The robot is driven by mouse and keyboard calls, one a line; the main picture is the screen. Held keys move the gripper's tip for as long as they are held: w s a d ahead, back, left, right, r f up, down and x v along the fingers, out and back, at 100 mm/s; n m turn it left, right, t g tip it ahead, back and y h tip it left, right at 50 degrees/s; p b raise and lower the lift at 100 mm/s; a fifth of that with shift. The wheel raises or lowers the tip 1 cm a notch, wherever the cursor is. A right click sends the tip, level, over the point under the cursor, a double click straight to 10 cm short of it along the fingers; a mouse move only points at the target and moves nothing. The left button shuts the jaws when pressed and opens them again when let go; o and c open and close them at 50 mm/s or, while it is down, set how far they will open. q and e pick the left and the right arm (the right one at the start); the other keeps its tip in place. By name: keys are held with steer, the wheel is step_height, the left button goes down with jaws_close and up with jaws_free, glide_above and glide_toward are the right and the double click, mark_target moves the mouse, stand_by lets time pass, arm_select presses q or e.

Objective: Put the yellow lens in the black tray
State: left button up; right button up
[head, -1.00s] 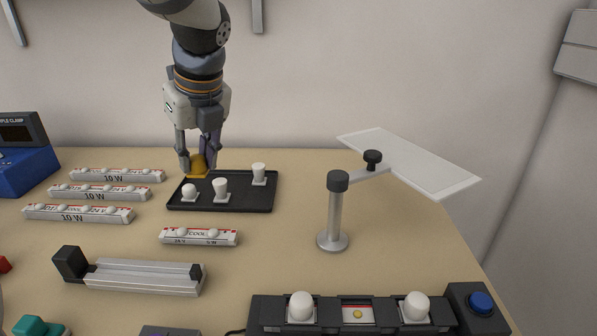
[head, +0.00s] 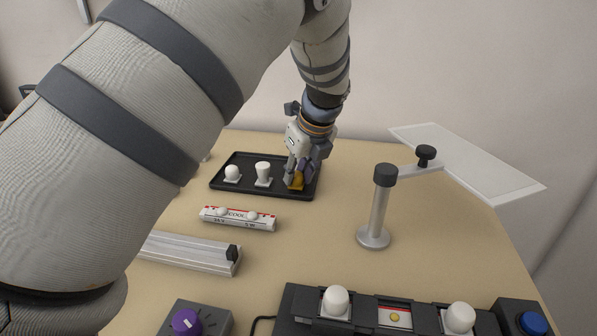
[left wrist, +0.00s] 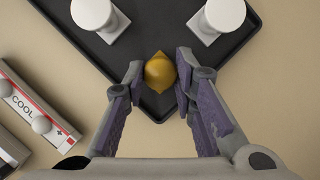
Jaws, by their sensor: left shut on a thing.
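The yellow lens (head: 297,181) is held between the fingers of my left gripper (head: 299,174). It is at the right end of the black tray (head: 226,188). The left wrist view shows the lens (left wrist: 159,72) pinched between the purple-padded fingertips (left wrist: 160,78), with a corner of the tray (left wrist: 155,112) beneath. I cannot tell whether the lens touches the tray. A round white piece (head: 232,173) and a flared white piece (head: 263,172) stand in the tray. My gripper hides part of the tray's right end. My right gripper is not in view.
A COOL strip (head: 238,218) and a metal rail (head: 190,252) lie in front of the tray. A post (head: 378,213) with a tilted pane (head: 470,160) stands to the right. A dark fixture (head: 390,315) is at the front. My left arm covers the left side.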

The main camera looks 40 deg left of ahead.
arm_select(q)
steer(key=shift+f, duration=0.1)
steer(key=o, duration=0.6)
steer(key=shift+f, duration=0.1)
steer(key=shift+c, duration=0.2)
steer(key=v, duration=1.2)
steer(key=shift+r+p, duration=0.2)
steer(key=shift+p, duration=0.25)
